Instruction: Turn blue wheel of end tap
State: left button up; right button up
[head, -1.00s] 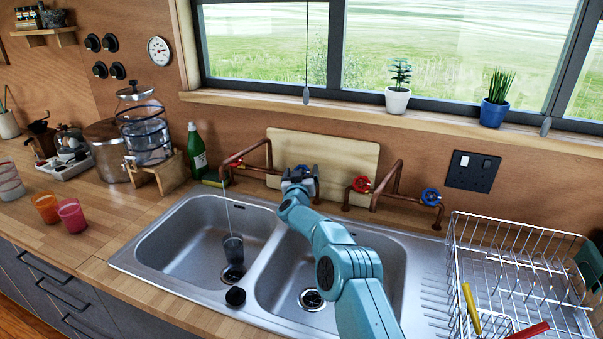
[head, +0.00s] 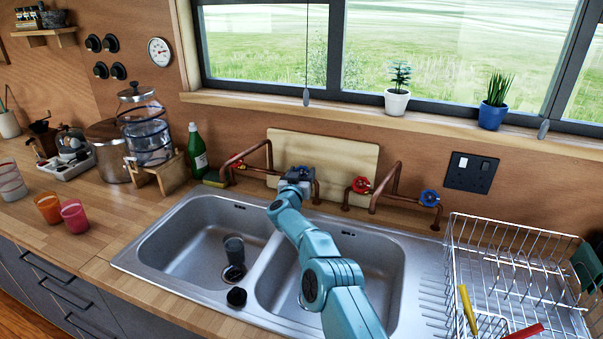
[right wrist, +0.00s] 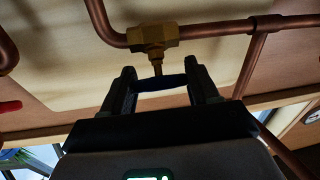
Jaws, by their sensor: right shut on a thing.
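The left copper tap (head: 268,155) stands behind the double sink. It has a red wheel (head: 238,164) on its left and a blue wheel (head: 304,170) on its right. My right gripper (head: 297,176) is at this blue wheel and hides most of it. In the right wrist view, the fingers (right wrist: 163,76) are shut on the wheel (right wrist: 163,83), seen edge-on and dark below a brass valve (right wrist: 152,36). No water stream shows below the left tap. My left gripper is not in view.
A second copper tap (head: 386,185) stands to the right, with a red wheel (head: 360,185) and a blue wheel (head: 429,198). A wooden board (head: 345,158) leans behind the taps. A dark cup (head: 234,248) is in the left basin. A dish rack (head: 520,265) stands at right.

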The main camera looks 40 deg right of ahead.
jog(key=shift+f, duration=0.1)
jog(key=o, duration=1)
jog(key=shift+o, duration=0.2)
jog(key=shift+b+v, duration=0.3)
jog(key=shift+v, duration=0.45)
jog(key=b+v, duration=0.3)
jog(key=v, duration=1.1)
jog(key=shift+s+a, duration=0.25)
jog(key=shift+a, duration=0.1)
